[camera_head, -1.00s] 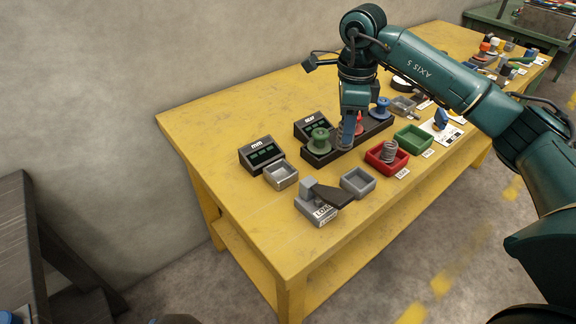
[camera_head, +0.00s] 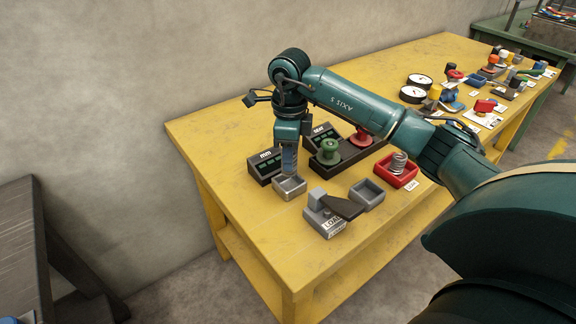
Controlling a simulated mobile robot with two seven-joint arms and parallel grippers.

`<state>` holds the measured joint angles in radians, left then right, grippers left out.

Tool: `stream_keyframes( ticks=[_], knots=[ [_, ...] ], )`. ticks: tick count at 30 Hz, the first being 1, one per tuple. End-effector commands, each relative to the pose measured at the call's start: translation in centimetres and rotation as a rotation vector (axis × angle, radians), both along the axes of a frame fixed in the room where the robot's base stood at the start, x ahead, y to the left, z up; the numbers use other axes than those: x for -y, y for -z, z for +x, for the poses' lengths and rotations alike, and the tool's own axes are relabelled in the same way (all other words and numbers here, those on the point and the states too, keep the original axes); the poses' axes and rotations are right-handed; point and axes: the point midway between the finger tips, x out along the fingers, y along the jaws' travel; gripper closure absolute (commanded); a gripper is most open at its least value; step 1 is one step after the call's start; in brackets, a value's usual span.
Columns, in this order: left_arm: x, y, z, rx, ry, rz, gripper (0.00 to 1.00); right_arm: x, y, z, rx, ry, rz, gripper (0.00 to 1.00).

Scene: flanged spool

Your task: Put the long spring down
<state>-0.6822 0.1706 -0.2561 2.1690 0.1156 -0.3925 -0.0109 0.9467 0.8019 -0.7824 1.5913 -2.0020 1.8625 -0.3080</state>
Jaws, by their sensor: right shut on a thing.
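My right gripper (camera_head: 289,163) points down over a small grey metal tray (camera_head: 290,193) in front of the "mm" display box. It is shut on a slim thing, likely the long spring (camera_head: 290,174), whose lower end reaches to the tray's opening. The fingers hide much of it, and I cannot tell whether it touches the tray floor. Another coiled spring (camera_head: 399,162) stands upright in a red tray (camera_head: 411,178) to the right. My left gripper is not in view.
The "mm" box (camera_head: 264,165) stands close behind the grey tray. A load fixture (camera_head: 325,219) and a second grey tray (camera_head: 368,196) stand nearer. The table's left end is clear.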

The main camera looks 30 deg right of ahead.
Motion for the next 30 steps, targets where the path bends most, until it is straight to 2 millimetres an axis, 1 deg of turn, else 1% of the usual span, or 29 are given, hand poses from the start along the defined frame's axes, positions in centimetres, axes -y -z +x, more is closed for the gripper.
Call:
stream_keyframes(
  ticks=[6,8,15,22,23,30],
  knots=[
    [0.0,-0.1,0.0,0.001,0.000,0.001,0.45,0.0,3.0,-0.1,-0.004,0.000,0.000,0.90],
    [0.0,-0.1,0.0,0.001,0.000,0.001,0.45,0.0,3.5,-0.1,-0.003,0.000,0.000,0.90],
    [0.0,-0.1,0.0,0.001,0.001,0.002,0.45,0.0,3.5,0.0,0.000,-0.001,0.000,0.90],
    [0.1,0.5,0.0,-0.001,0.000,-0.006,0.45,0.0,4.3,0.0,0.001,-0.001,0.000,0.90],
    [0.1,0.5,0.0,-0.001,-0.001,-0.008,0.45,0.0,4.3,0.0,0.001,-0.001,0.000,0.66],
    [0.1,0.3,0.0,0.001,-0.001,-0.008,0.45,0.0,4.2,0.0,0.000,-0.001,0.000,0.47]
  ],
)
